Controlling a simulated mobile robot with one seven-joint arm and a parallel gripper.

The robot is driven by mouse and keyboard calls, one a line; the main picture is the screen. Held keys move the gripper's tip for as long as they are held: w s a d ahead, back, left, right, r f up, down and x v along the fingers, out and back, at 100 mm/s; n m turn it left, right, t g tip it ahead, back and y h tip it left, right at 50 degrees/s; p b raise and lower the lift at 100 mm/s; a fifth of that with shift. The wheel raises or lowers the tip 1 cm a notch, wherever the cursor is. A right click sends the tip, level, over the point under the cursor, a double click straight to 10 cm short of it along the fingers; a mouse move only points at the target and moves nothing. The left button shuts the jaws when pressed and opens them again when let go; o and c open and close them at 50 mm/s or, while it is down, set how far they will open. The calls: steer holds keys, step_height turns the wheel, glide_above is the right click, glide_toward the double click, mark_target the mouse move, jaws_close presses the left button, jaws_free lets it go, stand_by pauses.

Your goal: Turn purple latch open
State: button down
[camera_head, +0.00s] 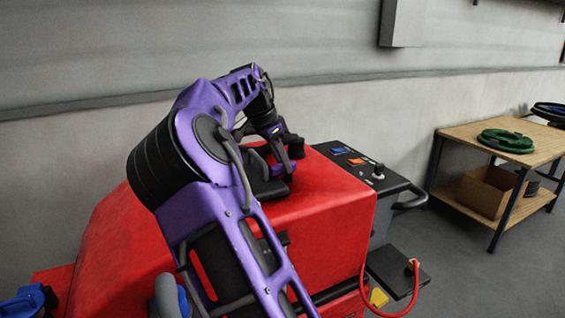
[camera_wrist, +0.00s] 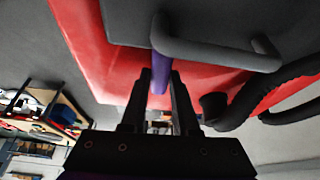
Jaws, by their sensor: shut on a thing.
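The purple latch (camera_wrist: 160,72) shows in the wrist view as a short purple bar between my two fingertips. My gripper (camera_wrist: 161,80) is shut on it, one dark finger on each side. In the head view my gripper (camera_head: 277,150) is over the top of the red machine (camera_head: 325,205), close to a black fitting there. My own purple arm hides much of that spot, so the latch's exact angle cannot be told.
A grey bent handle (camera_wrist: 215,54) crosses close to the latch in the wrist view, with a black hose (camera_wrist: 265,95) at right. A control panel (camera_head: 355,163) adjoins the red machine. A wooden table (camera_head: 475,150) with a green coiled hose (camera_head: 507,141) stands at right.

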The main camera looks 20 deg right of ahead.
steer(key=n, duration=0.1)
steer(key=n+t+b, duration=0.1)
steer(key=n, duration=0.1)
steer(key=shift+s+d+n+t+y, duration=0.1)
steer(key=shift+s+n+t+y, duration=0.2)
steer(key=shift+n, duration=0.1)
steer(key=n, duration=0.1)
steer(key=n+t, duration=0.1)
steer(key=n, duration=0.1)
steer(key=n+y+b, duration=0.1)
steer(key=shift+s+d+n, duration=0.25)
steer(key=shift+s+n, duration=0.05)
steer(key=n, duration=0.2)
steer(key=n+t+y, duration=0.1)
steer(key=n, duration=0.1)
steer(key=shift+s+d+y, duration=0.2)
steer(key=shift+d+y, duration=0.1)
steer(key=shift+d, duration=0.05)
steer(key=shift+d+n+t+y+p, duration=0.2)
steer(key=shift+n+y, duration=0.2)
steer(key=shift+n, duration=0.8)
steer(key=shift+d+n+t+y+p, duration=0.15)
steer(key=shift+n+y, duration=0.25)
steer(key=shift+n, duration=0.8)
steer(key=shift+a, duration=0.1)
steer(key=c, duration=0.7)
jaws_free()
steer(key=shift+o, duration=0.2)
